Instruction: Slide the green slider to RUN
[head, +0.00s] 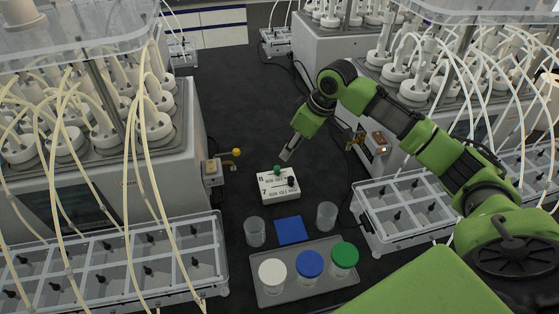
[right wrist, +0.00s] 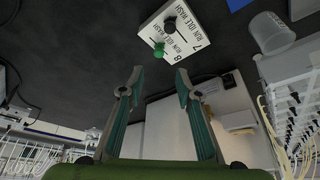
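A white slider box (head: 279,196) marked 8 and 7, each row with RUN, IDLE and WASH, lies on the dark bench in the head view. Its green slider (head: 277,170) is in the row marked 8, on the far side; I cannot tell exactly which label it stands at. A black slider (head: 291,181) is in row 7. In the right wrist view the box (right wrist: 184,40) shows beyond the fingertips with the green slider (right wrist: 158,50) nearest. My right gripper (right wrist: 160,75) is open and empty, apart from the slider; it also shows above the box in the head view (head: 286,154). My left gripper is not in view.
In front of the box are two clear cups (head: 255,232), a blue square (head: 292,230) and a grey tray (head: 257,287) with white, blue and green lidded jars. A yellow-knobbed valve (head: 236,153) is left. Reactors with tubing stand on both sides.

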